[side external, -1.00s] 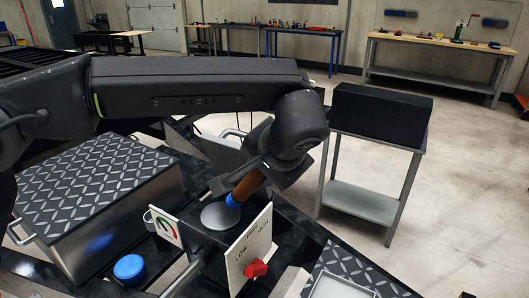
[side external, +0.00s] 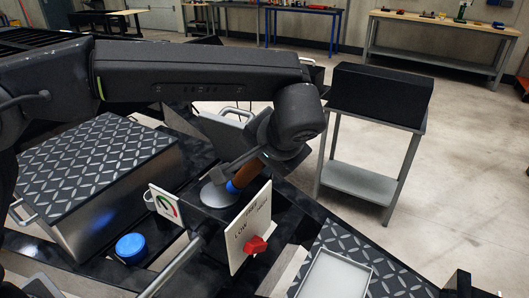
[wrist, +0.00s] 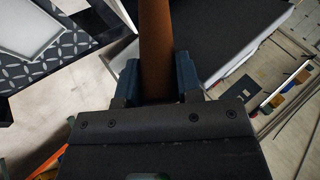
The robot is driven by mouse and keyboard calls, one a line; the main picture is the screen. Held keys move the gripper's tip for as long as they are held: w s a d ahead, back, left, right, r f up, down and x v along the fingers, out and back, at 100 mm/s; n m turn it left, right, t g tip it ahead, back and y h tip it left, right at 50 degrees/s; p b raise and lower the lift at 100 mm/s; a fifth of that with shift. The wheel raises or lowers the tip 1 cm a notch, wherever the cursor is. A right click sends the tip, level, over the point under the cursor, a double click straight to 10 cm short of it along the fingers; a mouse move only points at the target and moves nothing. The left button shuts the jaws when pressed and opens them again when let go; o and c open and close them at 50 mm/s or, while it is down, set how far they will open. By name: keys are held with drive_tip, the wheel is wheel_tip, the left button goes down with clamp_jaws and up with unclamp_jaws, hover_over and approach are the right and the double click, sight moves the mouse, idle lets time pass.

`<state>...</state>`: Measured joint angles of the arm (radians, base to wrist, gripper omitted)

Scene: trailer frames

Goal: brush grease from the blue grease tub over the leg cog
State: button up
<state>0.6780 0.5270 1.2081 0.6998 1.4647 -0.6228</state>
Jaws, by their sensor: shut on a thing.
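My gripper (side external: 262,158) is shut on the brown handle of a brush (side external: 250,178), which also shows between the fingers in the wrist view (wrist: 157,45). The brush slants down to the left, and its blue collar is just over the right part of a grey round disc (side external: 214,197). This disc may be the leg cog; no teeth can be made out. The bristles are not clear, so contact cannot be told. The blue grease tub (side external: 131,247) stands to the lower left of the disc, apart from the brush.
A white LOW/HIGH panel (side external: 241,240) with a red knob (side external: 256,244) stands close in front of the brush. A small gauge plate (side external: 165,205) is left of the disc. A tread-plate box (side external: 90,165) is at left; a stand with a black box (side external: 380,95) is behind right.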

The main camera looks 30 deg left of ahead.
drive_tip(key=shift+f, duration=0.65)
drive_tip(key=shift+a, duration=0.1)
idle(0.3)
drive_tip(key=shift+a, duration=1.15)
drive_tip(key=shift+a, duration=1.25)
drive_tip(key=shift+a, duration=1.3)
drive_tip(key=shift+d, duration=0.1)
